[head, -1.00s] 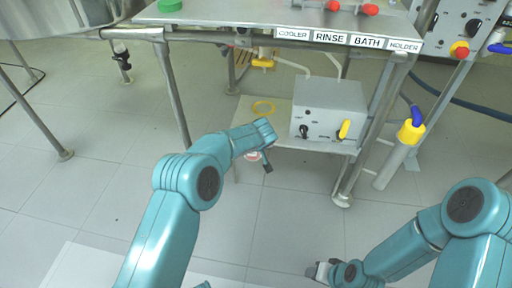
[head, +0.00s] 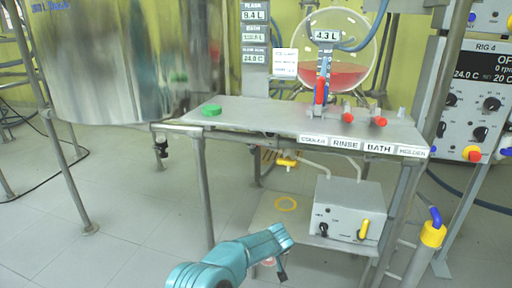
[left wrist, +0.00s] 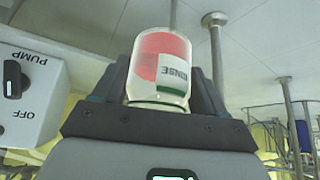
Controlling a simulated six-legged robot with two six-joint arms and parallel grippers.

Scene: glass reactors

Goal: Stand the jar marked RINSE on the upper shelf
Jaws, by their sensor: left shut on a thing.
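The jar marked RINSE (left wrist: 160,65) is clear, with red contents and a white and green label, and shows in the left wrist view between my gripper's fingers. My left gripper (left wrist: 160,85) is shut on it. In the head view my left gripper (head: 277,262) is in front of the lower shelf (head: 262,222), below the upper shelf's height, and hides most of the jar. The upper shelf (head: 265,114) is a grey metal top with COOLER, RINSE, BATH and HOLDER labels on its front edge. My right gripper is out of view.
A green disc (head: 211,110) lies at the upper shelf's left, and red-ended fittings (head: 347,117) stand at its right. Its middle looks clear. A steel vessel (head: 125,60) is at left.

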